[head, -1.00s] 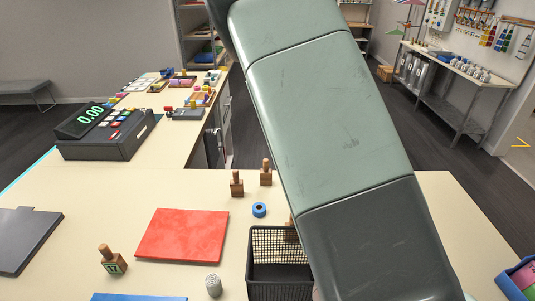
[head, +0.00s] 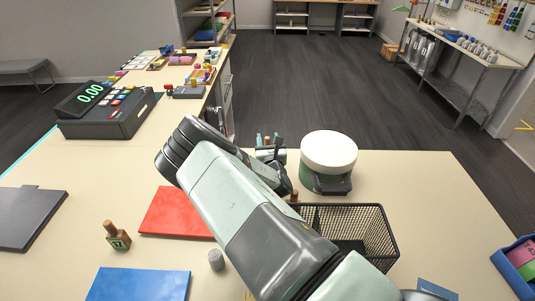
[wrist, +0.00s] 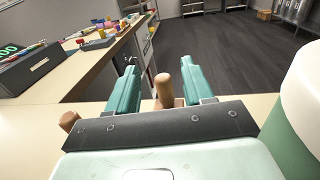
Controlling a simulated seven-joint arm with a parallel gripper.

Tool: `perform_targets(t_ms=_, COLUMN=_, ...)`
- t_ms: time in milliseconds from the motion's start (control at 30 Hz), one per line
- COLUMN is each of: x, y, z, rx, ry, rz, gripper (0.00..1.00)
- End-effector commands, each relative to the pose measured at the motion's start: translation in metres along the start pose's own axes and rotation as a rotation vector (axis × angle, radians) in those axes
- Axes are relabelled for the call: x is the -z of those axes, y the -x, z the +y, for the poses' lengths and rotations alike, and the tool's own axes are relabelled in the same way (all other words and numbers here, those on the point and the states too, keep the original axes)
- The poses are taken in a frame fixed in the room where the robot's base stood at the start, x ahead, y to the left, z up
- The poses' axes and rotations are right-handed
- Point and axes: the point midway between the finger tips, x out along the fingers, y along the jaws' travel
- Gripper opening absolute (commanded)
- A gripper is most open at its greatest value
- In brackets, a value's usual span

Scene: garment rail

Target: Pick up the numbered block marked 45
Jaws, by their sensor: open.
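My gripper (head: 267,139) is open near the far edge of the table, and it also shows in the wrist view (wrist: 159,68). In the wrist view a wooden-handled block (wrist: 164,92) stands between the two teal fingers, apparently untouched; its lower part is hidden by the gripper body. A second wooden handle (wrist: 69,121) shows at the left. In the head view one wooden-handled block (head: 117,238) with a green-marked face stands at the left front; its number is too small to read. No 45 is legible on any block.
A white-lidded green canister (head: 328,158) stands close to the right of my gripper. A black mesh basket (head: 372,232) is nearer, partly behind my arm. A red board (head: 172,213), a blue board (head: 140,285) and a grey cylinder (head: 216,260) lie left.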

Motion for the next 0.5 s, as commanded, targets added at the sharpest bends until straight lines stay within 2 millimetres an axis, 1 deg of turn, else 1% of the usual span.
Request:
perform_targets(t_ms=33, x=0.011, y=0.001, z=-0.002, rx=0.002, ry=0.0, rz=0.004, gripper=0.51)
perform_targets(t_ms=167, x=0.037, y=0.001, z=-0.002, rx=0.003, ry=-0.002, rz=0.004, gripper=0.51)
perform_targets(t_ms=233, x=0.034, y=-0.012, z=-0.002, rx=0.003, ry=-0.005, rz=-0.003, gripper=0.51)
perform_targets(t_ms=300, x=0.034, y=-0.021, z=-0.002, rx=0.003, ry=-0.005, rz=-0.002, gripper=0.51)
perform_targets(t_ms=400, x=0.034, y=-0.028, z=-0.001, rx=0.003, ry=-0.003, rz=0.001, gripper=0.51)
perform_targets(t_ms=500, x=0.034, y=-0.03, z=-0.001, rx=0.003, ry=-0.002, rz=0.002, gripper=0.51)
